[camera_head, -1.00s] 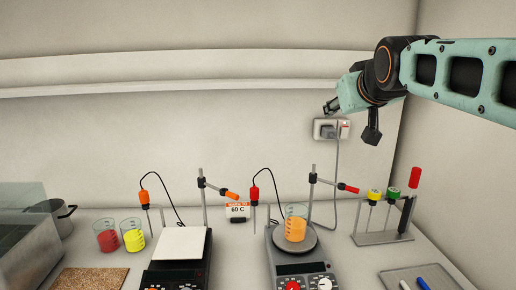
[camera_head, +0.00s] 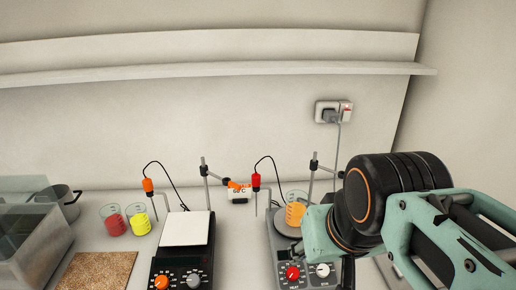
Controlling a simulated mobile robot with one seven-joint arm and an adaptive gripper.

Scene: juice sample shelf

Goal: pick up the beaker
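A glass beaker of orange liquid (camera_head: 295,212) stands upright on the round plate of the right hotplate stirrer (camera_head: 284,262). Two more glass beakers stand on the bench at the left, one with red liquid (camera_head: 115,226) and one with yellow liquid (camera_head: 139,223). My gripper (camera_head: 306,238) is low over the right stirrer, just in front of the orange beaker in the picture. My arm's wrist hides most of it, and its fingers do not show clearly. I cannot tell whether it touches the beaker.
A stirrer with a square white plate (camera_head: 187,229) stands left of centre. Stands with rods and hanging cables rise behind both stirrers. A clear tank (camera_head: 30,240), a metal pot (camera_head: 67,203) and a brown mat (camera_head: 96,272) are at the left. My arm covers the right bench.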

